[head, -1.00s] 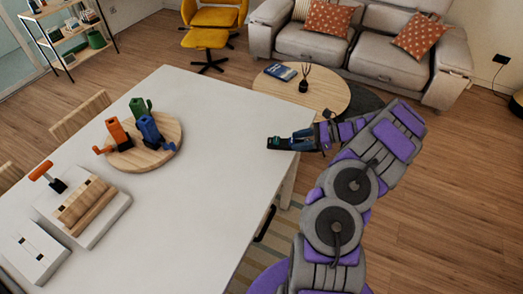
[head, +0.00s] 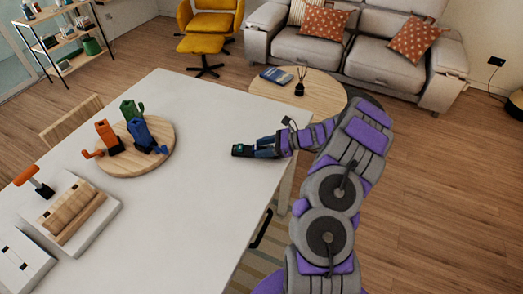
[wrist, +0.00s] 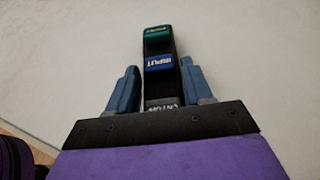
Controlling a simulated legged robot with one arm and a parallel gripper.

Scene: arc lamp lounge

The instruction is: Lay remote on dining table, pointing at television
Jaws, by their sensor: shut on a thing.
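My gripper (head: 256,150) is over the right part of the white dining table (head: 215,110), near its right edge. It is shut on the remote (head: 241,150), a dark bar whose end sticks out past the fingers to the left. In the wrist view the remote (wrist: 160,83) is black with a green and a blue labelled button, and it lies between the two blue fingers (wrist: 157,90) over the pale tabletop (wrist: 60,70). I cannot tell whether it touches the table. No television shows in any view.
A round wooden board (head: 110,163) with orange, green and blue objects stands on the left part of the table. A white block with a wooden roll (head: 70,215) is at the lower left. The tabletop between board and gripper is clear. A coffee table (head: 325,95) and sofa (head: 380,65) stand beyond.

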